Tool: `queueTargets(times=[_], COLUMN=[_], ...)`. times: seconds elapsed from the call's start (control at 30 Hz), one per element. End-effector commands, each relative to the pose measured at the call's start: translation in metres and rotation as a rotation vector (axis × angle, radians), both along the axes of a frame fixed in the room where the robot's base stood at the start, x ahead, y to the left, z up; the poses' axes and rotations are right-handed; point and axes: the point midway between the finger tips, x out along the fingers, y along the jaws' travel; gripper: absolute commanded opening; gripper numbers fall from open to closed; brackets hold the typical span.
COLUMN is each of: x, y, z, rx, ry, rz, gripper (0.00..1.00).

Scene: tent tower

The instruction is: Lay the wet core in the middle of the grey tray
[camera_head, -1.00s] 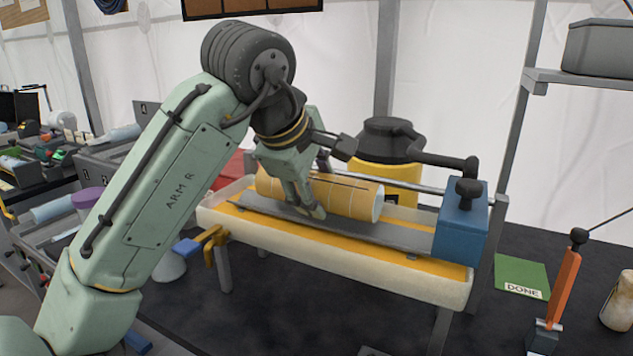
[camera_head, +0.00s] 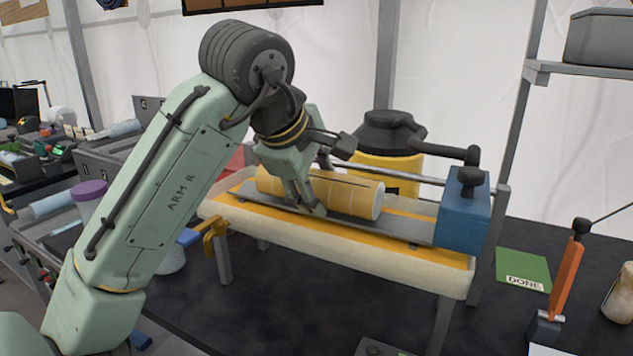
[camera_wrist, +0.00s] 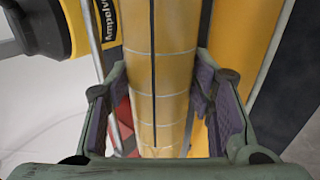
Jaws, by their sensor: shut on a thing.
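The core (camera_head: 355,194) is a yellow-orange cylinder with a dark line along it and pale rings around it. In the head view it lies lengthwise along a long grey strip (camera_head: 385,231), which looks like the grey tray, inside a cream trough. I cannot tell whether the core rests on the strip or is just above it. My gripper (camera_head: 320,186) reaches down from above and is shut on the core, near its middle. In the wrist view the core (camera_wrist: 158,75) runs between the purple-padded fingers; the fingertips' undersides are hidden.
The cream trough (camera_head: 350,268) stands on legs. A blue block (camera_head: 462,215) with a black knob sits at its right end, by a metal rail. A yellow and black container (camera_head: 385,150) stands behind. A green "DONE" card (camera_head: 523,266) lies to the right. Grey racks stand left.

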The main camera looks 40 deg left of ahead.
Motion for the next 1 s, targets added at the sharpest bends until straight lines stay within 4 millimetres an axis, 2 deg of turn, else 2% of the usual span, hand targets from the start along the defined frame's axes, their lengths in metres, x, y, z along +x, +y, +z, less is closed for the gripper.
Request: queueTargets(times=[0.03, 0.37, 0.67, 0.83, 1.0], x=[-0.002, -0.002, -0.002, -0.009, -0.030], y=[-0.001, -0.001, -0.001, -0.002, -0.008], z=[-0.011, -0.009, -0.007, 0.006, 0.034], rx=[-0.009, -0.007, -0.005, -0.003, -0.003], ry=[0.027, 0.024, 0.020, 0.018, 0.016], rz=[-0.005, -0.003, -0.001, 0.000, -0.002], gripper=[0.49, 0.71, 0.72, 0.72, 0.72])
